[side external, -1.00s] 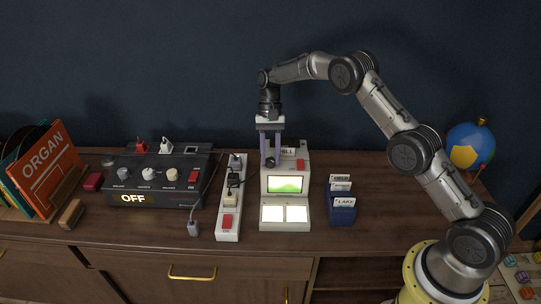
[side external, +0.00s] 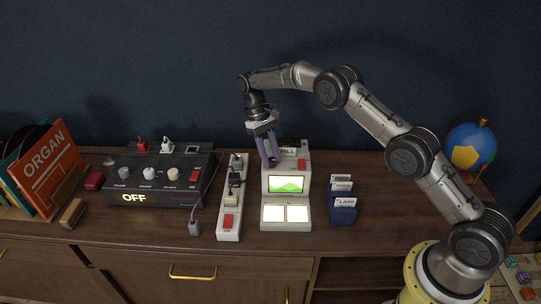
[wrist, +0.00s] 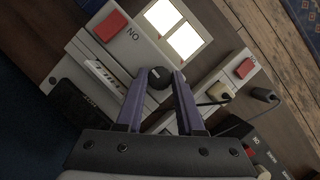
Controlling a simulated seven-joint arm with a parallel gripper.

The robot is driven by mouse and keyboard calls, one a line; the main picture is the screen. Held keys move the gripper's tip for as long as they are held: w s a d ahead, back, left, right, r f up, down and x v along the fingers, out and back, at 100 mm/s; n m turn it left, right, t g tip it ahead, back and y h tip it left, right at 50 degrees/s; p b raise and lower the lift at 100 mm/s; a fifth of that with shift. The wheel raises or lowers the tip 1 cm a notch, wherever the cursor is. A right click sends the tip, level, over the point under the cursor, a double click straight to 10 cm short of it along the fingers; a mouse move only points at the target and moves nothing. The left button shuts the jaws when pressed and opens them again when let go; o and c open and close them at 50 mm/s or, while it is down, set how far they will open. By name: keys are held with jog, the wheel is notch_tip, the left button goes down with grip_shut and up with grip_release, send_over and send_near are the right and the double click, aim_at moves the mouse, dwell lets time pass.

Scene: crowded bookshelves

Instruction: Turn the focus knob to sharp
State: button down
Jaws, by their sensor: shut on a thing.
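The slide viewer (side external: 301,225) is a pale box with a lit screen (side external: 288,184) showing a green hill with a fairly crisp outline. The dark focus knob (wrist: 157,77) sits between my fingertips in the wrist view; in the side view the fingers largely hide it. My gripper (side external: 270,162) is shut on the knob at the viewer's upper left, with its purple fingers tilted. A slide labelled HILL (side external: 288,151) stands in the top of the viewer. A red switch (side external: 301,164) is beside it.
A power strip (side external: 228,233) with plugs stands close left of the viewer. A dark control box (side external: 160,190) reading OFF is farther left. A blue slide holder (side external: 342,215) stands to the right. A globe (side external: 470,146) is at the far right.

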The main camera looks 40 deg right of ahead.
jog(key=shift+n, duration=0.3)
jog(key=c, duration=0.5)
grip_release()
jog(key=shift+w+r, duration=0.1)
jog(key=shift+r, duration=0.05)
jog(key=v, duration=0.6)
jog(key=shift+w+r, duration=0.2)
jog(key=shift+r, duration=0.4)
